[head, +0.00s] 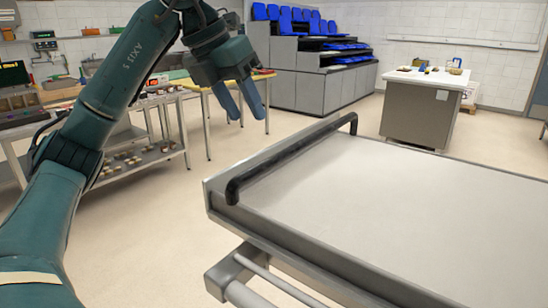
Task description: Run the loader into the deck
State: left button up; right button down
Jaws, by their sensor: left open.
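The loader (400,195) is a wide, flat, pale grey tray-like bed with a raised metal rim, filling the lower right of the head view. A black bar handle (290,155) runs along its near left edge. Nothing lies on the part of the bed that shows. My left gripper (241,101) hangs above and left of the handle, fingers pointing down, open and empty. It is apart from the handle. My right gripper is out of view. No oven deck shows in this view.
A metal frame with a rail (275,280) sits below the loader's left side. Work tables with goods (140,160) stand at the left. A stepped rack with blue items (300,80) and a grey cabinet (428,112) stand behind. The floor between is clear.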

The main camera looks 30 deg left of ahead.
aim_at(270, 158)
pick_arm(q)
jog(key=b+x, duration=0.1)
jog(key=x, duration=1)
jog(key=shift+d, duration=0.1)
jog(key=shift+c, duration=0.4)
grip_shut()
